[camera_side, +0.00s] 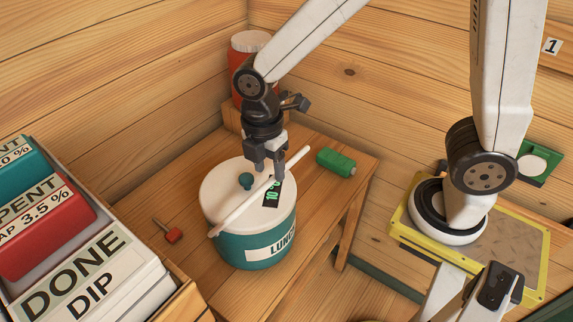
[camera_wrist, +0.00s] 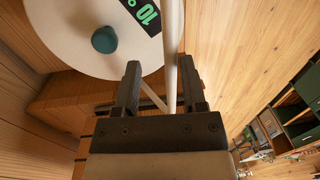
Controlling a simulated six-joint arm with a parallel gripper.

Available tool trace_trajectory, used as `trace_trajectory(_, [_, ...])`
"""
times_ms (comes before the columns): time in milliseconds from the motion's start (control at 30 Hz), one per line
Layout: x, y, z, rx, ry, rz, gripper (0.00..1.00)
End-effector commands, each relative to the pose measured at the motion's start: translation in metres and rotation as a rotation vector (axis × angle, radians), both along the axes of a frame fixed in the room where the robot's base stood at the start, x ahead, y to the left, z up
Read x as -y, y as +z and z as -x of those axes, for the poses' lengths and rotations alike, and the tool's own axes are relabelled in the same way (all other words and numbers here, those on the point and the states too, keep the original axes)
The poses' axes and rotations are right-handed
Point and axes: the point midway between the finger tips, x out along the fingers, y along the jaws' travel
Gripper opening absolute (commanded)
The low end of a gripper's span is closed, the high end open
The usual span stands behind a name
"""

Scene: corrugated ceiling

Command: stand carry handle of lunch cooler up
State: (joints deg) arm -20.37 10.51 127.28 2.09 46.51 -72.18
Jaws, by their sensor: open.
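The lunch cooler (camera_side: 228,245) stands upright on a wooden bench, with a teal body, white lid (camera_side: 225,185) and teal knob (camera_side: 246,180). Its white carry handle (camera_side: 235,216) runs slantwise past the lid, its far end beyond the lid's right edge; its exact tilt is hard to tell. My gripper (camera_side: 265,168) points down over the lid's far side, beside the handle. In the wrist view, my open gripper (camera_wrist: 160,75) has the handle (camera_wrist: 170,45) running between its fingers, nearer the right one. Contact is not clear. The knob (camera_wrist: 104,39) shows at upper left.
A green spool (camera_side: 336,162) lies on the bench right of the cooler. A red jar (camera_side: 247,80) stands behind my wrist. A small red-headed item (camera_side: 173,236) lies left of the cooler. A crate of labelled boxes (camera_side: 75,270) stands at left. Wooden walls close off the back.

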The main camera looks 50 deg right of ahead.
Motion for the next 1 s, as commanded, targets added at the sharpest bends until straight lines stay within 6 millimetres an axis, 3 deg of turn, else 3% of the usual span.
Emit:
trace_trajectory(167, [0.0, 0.0, 0.0, 0.0, 0.0, 0.0, 0.54])
trace_trajectory(200, [0.0, 0.0, 0.0, 0.0, 0.0, 0.0, 0.47])
trace_trajectory(333, [0.0, 0.0001, -0.0001, 0.0, 0.0, 0.0, 0.06])
trace_trajectory(367, [0.0001, 0.0001, -0.0002, 0.001, 0.0, 0.0, 0.0])
trace_trajectory(1000, [0.0001, 0.0, -0.0005, 0.002, 0.002, 0.001, 0.0])
